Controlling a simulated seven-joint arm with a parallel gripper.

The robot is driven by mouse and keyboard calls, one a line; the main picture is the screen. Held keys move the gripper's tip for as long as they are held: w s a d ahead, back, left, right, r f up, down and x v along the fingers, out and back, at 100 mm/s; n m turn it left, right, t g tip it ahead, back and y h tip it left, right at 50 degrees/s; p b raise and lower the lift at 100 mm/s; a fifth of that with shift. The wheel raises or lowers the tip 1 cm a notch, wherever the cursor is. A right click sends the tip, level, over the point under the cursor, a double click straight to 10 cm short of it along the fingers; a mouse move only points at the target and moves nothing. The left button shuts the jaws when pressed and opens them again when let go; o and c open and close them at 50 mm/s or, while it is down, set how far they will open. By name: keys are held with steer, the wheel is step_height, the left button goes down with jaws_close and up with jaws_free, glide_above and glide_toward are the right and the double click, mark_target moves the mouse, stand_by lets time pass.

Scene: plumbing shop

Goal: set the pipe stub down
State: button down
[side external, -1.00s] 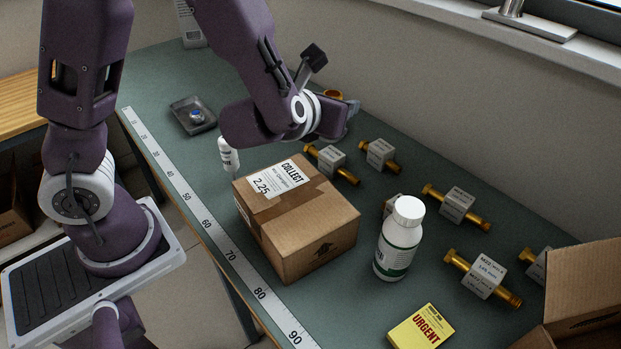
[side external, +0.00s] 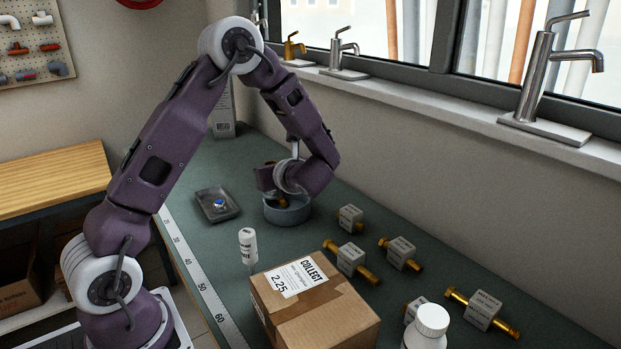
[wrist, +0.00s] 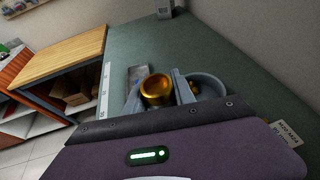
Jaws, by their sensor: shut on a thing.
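The pipe stub (wrist: 157,88) is a short, hollow brass-coloured piece. In the wrist view it sits between the two grey fingers of my gripper (wrist: 158,94), which is shut on it. In the side view my gripper (side external: 274,188) is low at the far part of the bench, at a round grey container (side external: 288,214). A bit of the brass stub (side external: 282,203) shows there by the container's rim. The container also shows in the wrist view (wrist: 210,84), just right of the right finger. I cannot tell whether the stub touches anything below.
A dark tray (side external: 217,204) with a blue-centred piece lies left of the container. A white bottle (side external: 248,247), a cardboard box (side external: 318,312) and several brass fittings with grey tagged blocks (side external: 400,254) stand nearer. A ruler strip (side external: 207,297) runs along the bench edge.

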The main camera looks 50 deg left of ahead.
steer(key=s+a+f+n+g+h, duration=0.4)
steer(key=s+a+f+n+g, duration=0.3)
steer(key=s+n+g, duration=0.45)
steer(key=shift+m, duration=0.35)
steer(key=shift+w+f, duration=0.15)
steer(key=shift+f, duration=0.95)
steer(key=shift+w+f, duration=0.2)
steer(key=shift+f, duration=0.95)
steer(key=shift+w+f, duration=0.15)
steer(key=shift+f, duration=0.95)
steer(key=shift+f, duration=0.55)
steer(key=c, duration=1)
jaws_free()
steer(key=shift+d, duration=0.1)
steer(key=shift+o, duration=0.2)
steer(key=shift+w, duration=0.1)
